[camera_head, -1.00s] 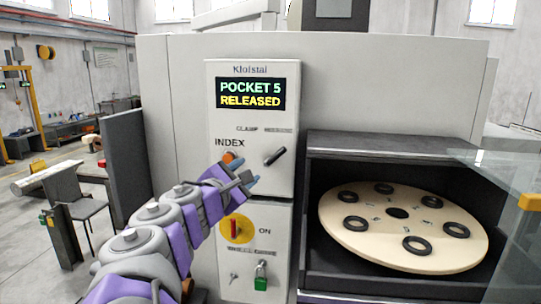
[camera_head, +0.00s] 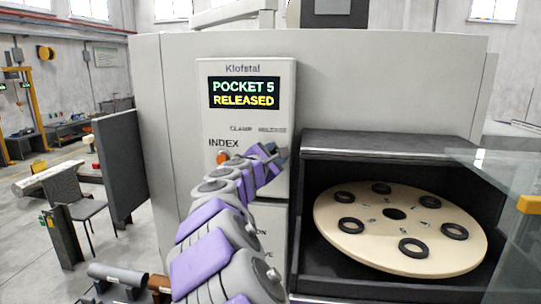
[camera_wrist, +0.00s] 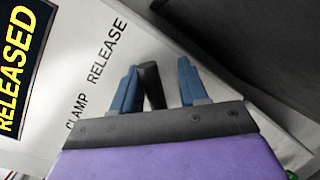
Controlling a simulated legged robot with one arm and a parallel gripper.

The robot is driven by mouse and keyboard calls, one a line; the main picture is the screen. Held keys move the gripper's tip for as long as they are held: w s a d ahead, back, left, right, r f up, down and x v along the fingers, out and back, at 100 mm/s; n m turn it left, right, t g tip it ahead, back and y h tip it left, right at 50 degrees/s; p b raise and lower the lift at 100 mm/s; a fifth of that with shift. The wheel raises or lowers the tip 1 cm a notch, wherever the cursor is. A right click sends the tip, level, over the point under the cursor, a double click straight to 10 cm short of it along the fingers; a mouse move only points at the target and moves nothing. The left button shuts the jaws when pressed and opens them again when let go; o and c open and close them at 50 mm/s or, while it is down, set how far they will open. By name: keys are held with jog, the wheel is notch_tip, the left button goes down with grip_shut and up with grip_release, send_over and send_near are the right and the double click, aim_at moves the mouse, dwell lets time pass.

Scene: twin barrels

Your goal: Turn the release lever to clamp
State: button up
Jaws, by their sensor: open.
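The release lever (camera_wrist: 151,85) is a dark handle on the white control panel (camera_head: 245,185). In the wrist view it stands between the two blue fingertips of my gripper (camera_wrist: 158,88), close beside the left finger and with a gap to the right one. My gripper is open. In the head view my gripper (camera_head: 272,152) is at the panel's right side below the CLAMP and RELEASE labels, and it hides the lever. The display (camera_head: 244,93) reads POCKET 5 RELEASED. In the wrist view the display (camera_wrist: 18,62) and both labels also show.
The orange INDEX button (camera_head: 223,157) is left of my gripper. A round tan table (camera_head: 350,250) with several black rings sits in the open dark bay at right. A glass panel (camera_head: 510,200) stands far right. My arm covers the lower panel.

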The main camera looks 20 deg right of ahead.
jog(key=shift+s+d+r, duration=0.1)
jog(key=shift+d, duration=0.25)
jog(key=shift+w+a, duration=0.2)
jog(key=shift+a, duration=0.7)
jog(key=c, duration=0.3)
jog(key=shift+a, duration=0.1)
jog(key=shift+c, duration=0.9)
jog(key=shift+s+d+r, duration=0.1)
jog(key=shift+s+d, duration=0.05)
jog(key=shift+d, duration=0.05)
grip_shut()
